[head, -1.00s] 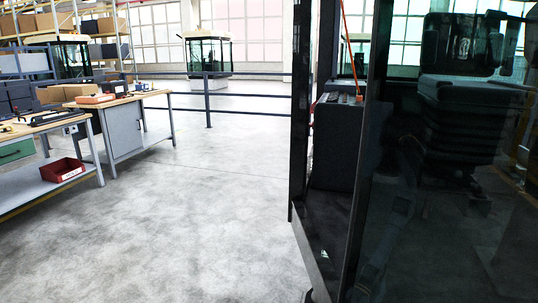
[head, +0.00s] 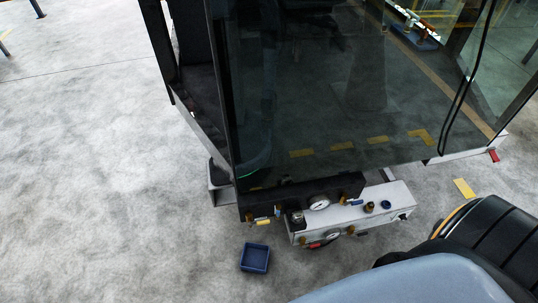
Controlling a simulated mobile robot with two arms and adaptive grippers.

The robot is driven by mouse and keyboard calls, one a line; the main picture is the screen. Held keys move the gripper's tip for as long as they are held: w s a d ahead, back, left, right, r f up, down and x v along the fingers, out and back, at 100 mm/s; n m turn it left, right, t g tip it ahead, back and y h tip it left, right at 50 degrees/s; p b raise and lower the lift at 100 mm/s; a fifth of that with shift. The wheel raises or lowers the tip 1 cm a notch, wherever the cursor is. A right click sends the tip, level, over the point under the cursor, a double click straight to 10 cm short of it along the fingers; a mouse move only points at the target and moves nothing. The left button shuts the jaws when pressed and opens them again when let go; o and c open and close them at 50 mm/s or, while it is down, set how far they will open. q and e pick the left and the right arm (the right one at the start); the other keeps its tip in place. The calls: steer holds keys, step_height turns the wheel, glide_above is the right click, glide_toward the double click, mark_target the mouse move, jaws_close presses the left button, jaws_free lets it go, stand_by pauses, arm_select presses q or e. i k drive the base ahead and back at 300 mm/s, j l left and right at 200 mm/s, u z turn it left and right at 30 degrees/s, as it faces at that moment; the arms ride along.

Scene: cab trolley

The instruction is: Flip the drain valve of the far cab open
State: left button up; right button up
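A cab (head: 300,110) with dark glass fills the upper middle of the head view. At its lower front edge is a dark panel with a round gauge (head: 319,203), a valve with a yellow handle (head: 263,221) and a valve with a blue handle (head: 353,202). Below it, a white box (head: 385,197) carries a second gauge (head: 333,237) and a small red handle (head: 315,245). I cannot tell which valve is the drain valve, or whether this is the far cab. Neither gripper is in view.
A small blue bin (head: 255,257) stands on the floor in front of the panel. A red-tipped part (head: 493,155) sticks out at the cab's right corner. Yellow floor marks (head: 464,188) lie nearby. My own body covers the lower right.

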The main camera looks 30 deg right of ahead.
mark_target(260, 223)
steer(key=z, duration=0.75)
